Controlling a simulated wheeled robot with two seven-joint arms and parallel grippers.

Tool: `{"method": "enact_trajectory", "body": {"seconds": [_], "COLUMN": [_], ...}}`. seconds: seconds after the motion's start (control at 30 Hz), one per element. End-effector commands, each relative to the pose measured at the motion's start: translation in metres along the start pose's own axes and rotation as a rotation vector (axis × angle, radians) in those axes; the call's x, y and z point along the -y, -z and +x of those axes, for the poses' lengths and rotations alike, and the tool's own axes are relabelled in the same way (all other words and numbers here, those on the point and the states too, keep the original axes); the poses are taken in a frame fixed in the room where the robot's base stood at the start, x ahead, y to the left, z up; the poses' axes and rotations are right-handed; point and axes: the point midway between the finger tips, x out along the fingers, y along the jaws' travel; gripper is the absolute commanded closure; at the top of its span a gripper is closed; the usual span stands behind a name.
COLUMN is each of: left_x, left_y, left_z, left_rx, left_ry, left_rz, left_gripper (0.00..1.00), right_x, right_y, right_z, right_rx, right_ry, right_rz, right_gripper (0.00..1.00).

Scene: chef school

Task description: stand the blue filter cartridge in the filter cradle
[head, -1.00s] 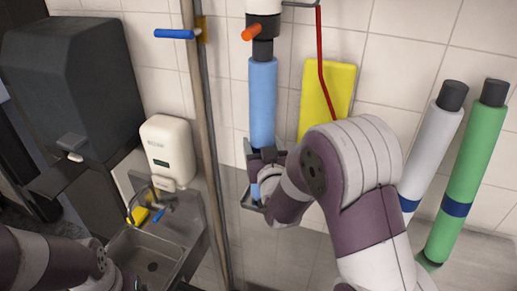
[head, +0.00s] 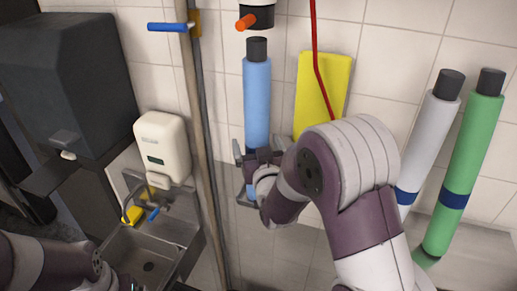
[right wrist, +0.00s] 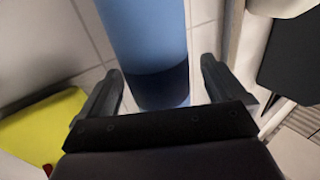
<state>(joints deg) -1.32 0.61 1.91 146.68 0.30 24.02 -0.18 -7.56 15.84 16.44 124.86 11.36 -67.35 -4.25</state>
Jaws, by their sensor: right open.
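The blue filter cartridge (head: 257,95) stands upright against the tiled wall, its black top apart from and just below the white and black filter head (head: 257,14). Its lower end is over or in a small grey metal holder (head: 241,200), which looks like the cradle; my gripper hides the exact contact. My right gripper (head: 262,156) is open around the cartridge's lower part. In the right wrist view the open fingers (right wrist: 160,78) stand either side of the cartridge (right wrist: 145,35) near its dark blue band, with gaps showing. My left arm shows at lower left, its gripper out of view.
A white cartridge (head: 428,135) and a green cartridge (head: 465,175) stand at the right. A yellow panel (head: 318,95) and red tube (head: 316,50) are just right of the blue cartridge. A pole (head: 200,130), soap dispenser (head: 163,150) and sink (head: 145,255) are to the left.

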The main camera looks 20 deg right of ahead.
Motion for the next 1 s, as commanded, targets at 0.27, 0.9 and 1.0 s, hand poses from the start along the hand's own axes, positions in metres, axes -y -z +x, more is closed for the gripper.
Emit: {"method": "enact_trajectory", "body": {"seconds": [0.27, 0.9, 1.0], "left_x": [0.000, 0.000, 0.000], "left_y": [-0.005, -0.007, -0.007], "left_z": [0.038, 0.057, 0.057], "left_rx": [0.001, 0.000, 0.000], "left_ry": [0.000, 0.000, 0.000], "left_rz": [0.000, 0.000, 0.000], "left_gripper": [0.03, 0.03, 0.03], "right_x": [0.001, 0.000, 0.000], "right_y": [-0.006, 0.002, 0.002], "right_z": [-0.056, -0.126, -0.126], "right_rx": [-0.009, -0.008, -0.008], "right_ry": [0.003, 0.000, 0.000], "right_rz": [0.002, 0.001, 0.001], "right_gripper": [0.03, 0.03, 0.03]}}
